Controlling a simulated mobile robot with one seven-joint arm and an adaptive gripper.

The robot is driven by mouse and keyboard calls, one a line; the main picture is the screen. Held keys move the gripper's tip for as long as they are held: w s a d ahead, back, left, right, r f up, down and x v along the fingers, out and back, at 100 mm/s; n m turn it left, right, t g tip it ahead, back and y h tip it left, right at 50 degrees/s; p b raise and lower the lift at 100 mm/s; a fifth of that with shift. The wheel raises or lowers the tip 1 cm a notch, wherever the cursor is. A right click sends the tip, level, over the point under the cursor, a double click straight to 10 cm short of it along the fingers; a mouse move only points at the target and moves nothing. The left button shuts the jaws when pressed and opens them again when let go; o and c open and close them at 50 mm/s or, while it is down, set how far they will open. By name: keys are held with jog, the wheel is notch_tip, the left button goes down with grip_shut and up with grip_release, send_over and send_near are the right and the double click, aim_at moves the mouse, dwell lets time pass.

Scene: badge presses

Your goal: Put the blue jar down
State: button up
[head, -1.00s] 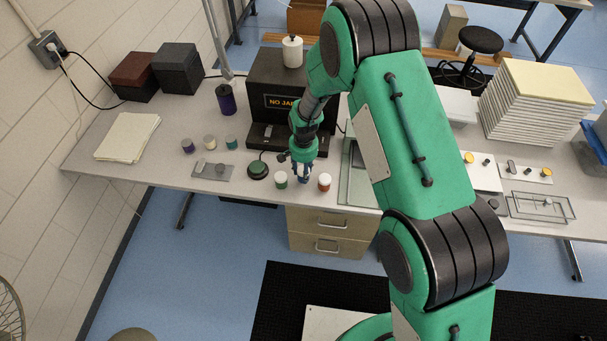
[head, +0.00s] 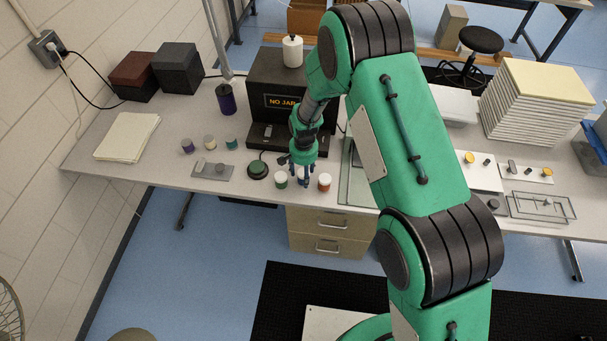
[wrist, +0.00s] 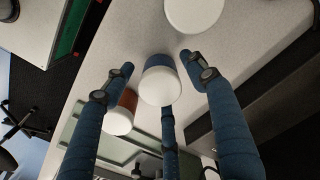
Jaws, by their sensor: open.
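The blue jar (wrist: 159,62) with its white lid stands on the table between the fingers of my gripper (wrist: 158,72) in the wrist view. The fingers are spread around it, with gaps at the two side fingers; I cannot tell whether the third finger touches it. The fingers hide most of the blue jar there.
Behind my gripper stands a dark press (head: 285,92) with a "NO JA..." sign. A black round button (head: 259,170) and a grey plate (head: 212,171) lie to the left, with purple, cream and teal jars beyond. A glass-like tray (head: 356,188) is close on the right.

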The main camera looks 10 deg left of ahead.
jog(key=shift+r, duration=0.1)
notch_tip(320, 180, up, 12)
jog(key=p, duration=0.1)
dwell(0.6)
jog(key=shift+r, duration=0.1)
dwell(0.7)
jog(key=s+d+r+t, duration=0.1)
jog(key=s+d+r, duration=0.2)
jog(key=d+r, duration=0.5)
jog(key=s+d+r+t, duration=0.1)
jog(key=s+d+r, duration=0.25)
jog(key=r, duration=0.95)
jog(key=s+d+r+t, duration=0.1)
jog(key=s+d+r, duration=0.2)
jog(key=d+r, duration=0.55)
jog(key=s+d+r+t, duration=0.1)
jog(key=s+d+r, duration=0.2)
jog(key=s, duration=0.5)
jog(key=s+d+r+n, duration=0.1)
jog(key=s+d+r, duration=0.3)
jog(key=s, duration=0.4)
jog(key=s+d+r+t, duration=0.1)
jog(key=s+d+r, duration=0.3)
jog(key=s, duration=0.4)
jog(key=shift+s+d+r+n+t, duration=0.15)
jog(key=shift+d+r+n+t, duration=0.2)
jog(key=shift+r, duration=0.2)
